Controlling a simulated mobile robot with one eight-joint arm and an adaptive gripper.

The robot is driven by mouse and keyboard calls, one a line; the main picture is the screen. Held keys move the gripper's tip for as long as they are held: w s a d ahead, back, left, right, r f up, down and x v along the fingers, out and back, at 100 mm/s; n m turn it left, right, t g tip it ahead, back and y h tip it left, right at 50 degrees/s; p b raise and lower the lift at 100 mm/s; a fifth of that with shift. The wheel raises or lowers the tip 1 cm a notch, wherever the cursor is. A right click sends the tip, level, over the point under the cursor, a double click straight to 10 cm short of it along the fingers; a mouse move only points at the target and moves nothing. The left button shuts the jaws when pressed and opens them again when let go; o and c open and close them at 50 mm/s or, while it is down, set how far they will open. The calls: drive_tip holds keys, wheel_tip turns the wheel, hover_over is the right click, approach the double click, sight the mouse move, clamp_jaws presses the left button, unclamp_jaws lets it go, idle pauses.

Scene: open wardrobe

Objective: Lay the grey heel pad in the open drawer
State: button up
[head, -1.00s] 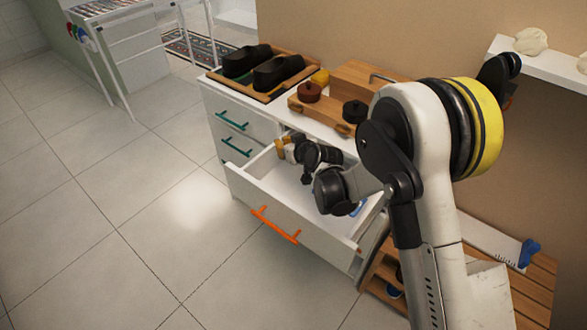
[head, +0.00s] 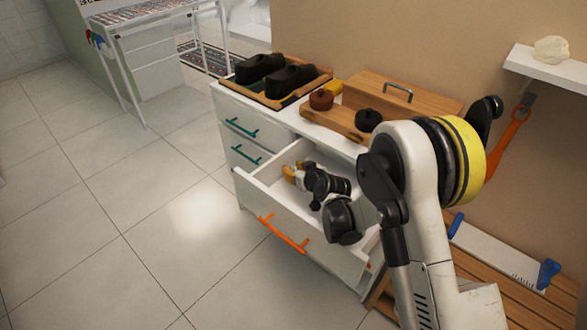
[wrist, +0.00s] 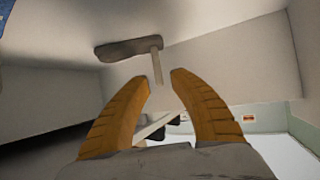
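The open drawer (head: 263,203) is the lowest white one, with an orange handle, pulled out from the cabinet. My gripper (head: 293,171) is inside it, near its left side. In the wrist view, a dark grey flat rounded piece with a thin pale stem, which looks like the heel pad (wrist: 125,50), lies against a pale drawer surface just beyond the fingertips. My gripper's two orange fingers (wrist: 161,78) are apart, with the stem's end between their tips and small gaps beside it. The pad cannot be made out in the head view.
On the cabinet top are a shoe tray (head: 235,87) with black shoes, round tins on a wooden board (head: 336,117) and a wooden box (head: 425,93). A slatted wooden bench (head: 480,275) stands right. Floor in front is clear.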

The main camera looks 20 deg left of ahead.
drive_tip(key=shift+r, duration=0.15)
drive_tip(key=s+d+r+m+h+p, duration=0.2)
drive_tip(key=s+d+r, duration=0.4)
drive_tip(key=d+r, duration=0.55)
drive_tip(key=s+d+r+m+h+p, duration=0.2)
drive_tip(key=s+d+r, duration=0.4)
drive_tip(key=d+r, duration=0.55)
drive_tip(key=s+d+r+m+g+h, duration=0.1)
drive_tip(key=s+d+m+h, duration=0.3)
drive_tip(key=s+d, duration=1.5)
drive_tip(key=shift+s+d+r+m+g, duration=0.25)
drive_tip(key=shift+s+r+m+g, duration=0.2)
drive_tip(key=shift+r+m, duration=0.1)
drive_tip(key=o, duration=1.6)
drive_tip(key=shift+r, duration=0.1)
